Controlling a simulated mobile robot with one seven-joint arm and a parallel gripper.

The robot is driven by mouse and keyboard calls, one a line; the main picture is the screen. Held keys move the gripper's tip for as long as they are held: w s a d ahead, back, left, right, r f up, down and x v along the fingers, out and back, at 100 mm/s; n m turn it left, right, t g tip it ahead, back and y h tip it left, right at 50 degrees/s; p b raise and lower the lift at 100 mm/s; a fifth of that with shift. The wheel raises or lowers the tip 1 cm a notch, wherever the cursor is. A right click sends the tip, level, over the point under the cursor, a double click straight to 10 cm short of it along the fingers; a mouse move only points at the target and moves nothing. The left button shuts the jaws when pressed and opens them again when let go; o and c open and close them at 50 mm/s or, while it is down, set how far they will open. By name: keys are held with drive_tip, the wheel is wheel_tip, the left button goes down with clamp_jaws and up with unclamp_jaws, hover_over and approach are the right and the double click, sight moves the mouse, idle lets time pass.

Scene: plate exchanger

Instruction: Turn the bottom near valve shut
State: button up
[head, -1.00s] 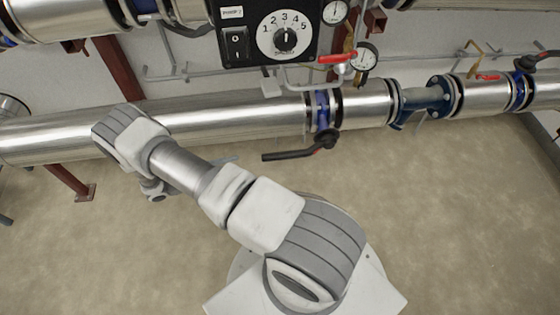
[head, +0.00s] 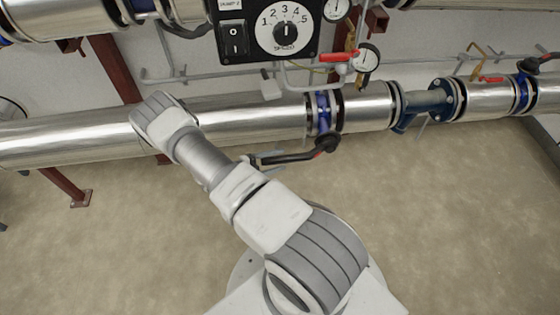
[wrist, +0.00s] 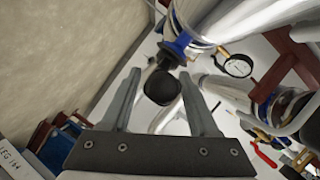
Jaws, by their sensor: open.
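The bottom near valve (head: 323,110) is a blue valve body on the lower silver pipe. Its black lever (head: 300,157) points left, roughly along the pipe. My gripper (head: 262,160) is at the lever's free end, mostly hidden by my forearm in the head view. In the wrist view my gripper (wrist: 160,74) is open. The lever's round black end (wrist: 163,89) shows between the two grey fingers, which look apart from it. The blue valve body (wrist: 180,44) shows beyond it.
The lower pipe (head: 235,118) runs just behind my arm. A black control box (head: 232,40) with a dial hangs above, beside a red-handled valve (head: 338,57) and a gauge (head: 367,58). A red post (head: 118,68) stands at left. The floor in front is free.

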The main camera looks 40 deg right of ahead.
drive_tip(key=shift+s+d+f, duration=0.15)
drive_tip(key=shift+d, duration=0.45)
clamp_jaws()
idle(1.1)
